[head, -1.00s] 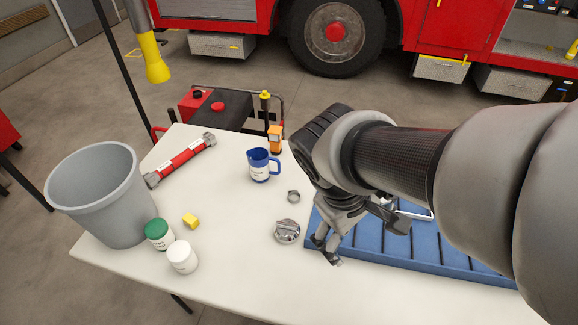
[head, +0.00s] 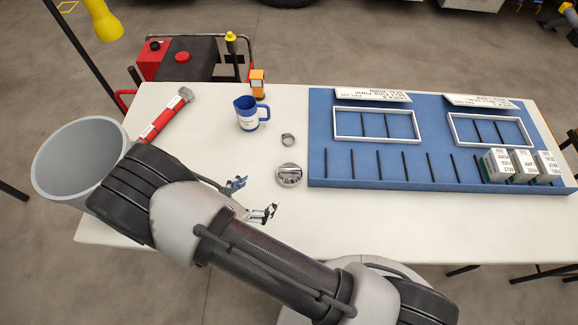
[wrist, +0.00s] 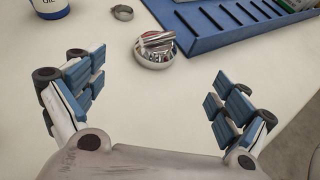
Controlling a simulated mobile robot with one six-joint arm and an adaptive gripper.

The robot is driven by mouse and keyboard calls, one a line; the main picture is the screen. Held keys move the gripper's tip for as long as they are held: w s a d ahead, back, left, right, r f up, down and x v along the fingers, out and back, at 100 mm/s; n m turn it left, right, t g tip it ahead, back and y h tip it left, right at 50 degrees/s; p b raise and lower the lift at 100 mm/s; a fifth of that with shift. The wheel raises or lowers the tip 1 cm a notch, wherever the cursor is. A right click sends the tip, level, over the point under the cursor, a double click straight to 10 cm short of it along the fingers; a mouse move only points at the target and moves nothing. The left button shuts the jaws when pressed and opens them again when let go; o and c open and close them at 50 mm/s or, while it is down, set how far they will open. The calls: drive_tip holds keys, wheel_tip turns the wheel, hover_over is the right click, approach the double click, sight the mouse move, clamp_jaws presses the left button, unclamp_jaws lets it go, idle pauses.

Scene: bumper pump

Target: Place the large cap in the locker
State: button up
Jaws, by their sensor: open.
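The large cap is a round silver metal cap with a raised grip bar (head: 289,174). It lies on the white table, just left of the blue rack, and also shows in the wrist view (wrist: 155,49). My gripper (head: 250,199) is open and empty, left of the cap and nearer the front edge in the head view. In the wrist view the two spread fingers (wrist: 160,98) have the cap beyond them, between their lines, not touching. No thing in view is clearly a locker; I cannot tell which it is.
A blue rack (head: 350,184) with dividers, two white frames and several white boxes fills the right of the table (head: 300,220). A small metal ring (head: 288,140), a blue-white jug (head: 247,114), a red tube (head: 162,117) and a grey bin (head: 80,165) stand around.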

sight(288, 172)
drive_tip(key=shift+n, duration=0.3)
drive_tip(key=b+x, duration=0.1)
drive_tip(key=x, duration=0.4)
drive_tip(key=b+x, duration=0.1)
drive_tip(key=x, duration=0.5)
drive_tip(key=f+b+x, duration=0.1)
drive_tip(key=b+x, duration=0.1)
drive_tip(key=x, duration=0.4)
drive_tip(key=shift+w+a, duration=0.15)
drive_tip(key=shift+c, duration=0.4)
drive_tip(key=c, duration=1.5)
